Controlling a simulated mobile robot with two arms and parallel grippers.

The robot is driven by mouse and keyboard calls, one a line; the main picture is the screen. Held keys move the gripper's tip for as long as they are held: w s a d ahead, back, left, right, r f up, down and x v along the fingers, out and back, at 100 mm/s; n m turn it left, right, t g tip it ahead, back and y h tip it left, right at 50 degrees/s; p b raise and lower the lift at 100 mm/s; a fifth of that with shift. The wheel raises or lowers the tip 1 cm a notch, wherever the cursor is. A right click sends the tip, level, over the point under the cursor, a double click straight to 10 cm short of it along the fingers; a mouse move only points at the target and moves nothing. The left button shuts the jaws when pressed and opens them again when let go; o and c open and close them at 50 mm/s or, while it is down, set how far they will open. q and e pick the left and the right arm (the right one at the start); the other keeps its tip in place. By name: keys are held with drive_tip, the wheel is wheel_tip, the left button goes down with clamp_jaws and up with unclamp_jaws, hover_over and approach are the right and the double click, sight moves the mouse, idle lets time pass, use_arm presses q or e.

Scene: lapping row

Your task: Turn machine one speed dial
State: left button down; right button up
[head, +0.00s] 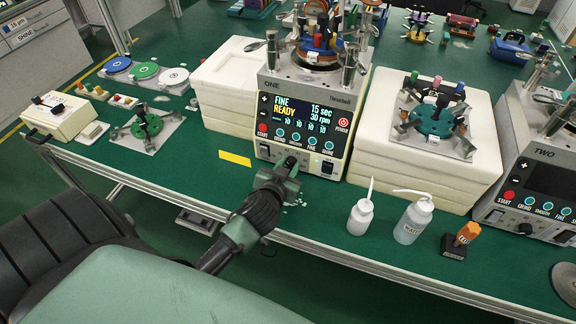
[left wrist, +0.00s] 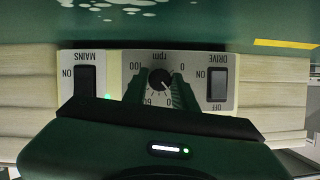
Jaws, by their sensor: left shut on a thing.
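Machine one (head: 305,120) is a beige unit marked ONE, its display (head: 300,112) reading FINE, READY, 15 sec, 30 rpm. Its lower front panel carries the speed dial, partly hidden in the head view by my left gripper (head: 289,166). In the left wrist view, upside down, the black speed dial (left wrist: 161,79) sits in an rpm scale marked 0 to 100. The green fingers of my left gripper (left wrist: 160,93) are shut on it, one on each side. The MAINS switch (left wrist: 85,80) and DRIVE switch (left wrist: 218,84) flank it. My right gripper is out of view.
A squeeze bottle (head: 360,217), a water bottle (head: 413,222) and an orange-topped item (head: 462,240) stand right of my left gripper. Machine two (head: 535,180) is farther right. A yellow strip (head: 235,158) and white droplets (head: 292,205) lie on the green bench top (head: 180,180).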

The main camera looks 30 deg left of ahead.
use_arm(q)
drive_tip(key=shift+d+m+y, duration=0.1)
drive_tip(key=shift+m+y, duration=0.2)
drive_tip(key=shift+m, duration=0.2)
drive_tip(key=shift+d+f+m+y+b, duration=0.1)
drive_tip(key=shift+f+m+y+b, duration=0.1)
drive_tip(key=shift+m+y+b, duration=0.9)
drive_tip(key=shift+m+b, duration=0.5)
drive_tip(key=shift+m, duration=0.1)
drive_tip(key=shift+m+y+b, duration=0.5)
drive_tip(key=shift+m+b, duration=0.1)
drive_tip(key=shift+r, duration=0.1)
drive_tip(key=c, duration=1.1)
unclamp_jaws()
drive_tip(key=shift+w+d, duration=0.1)
drive_tip(key=shift+c, duration=0.2)
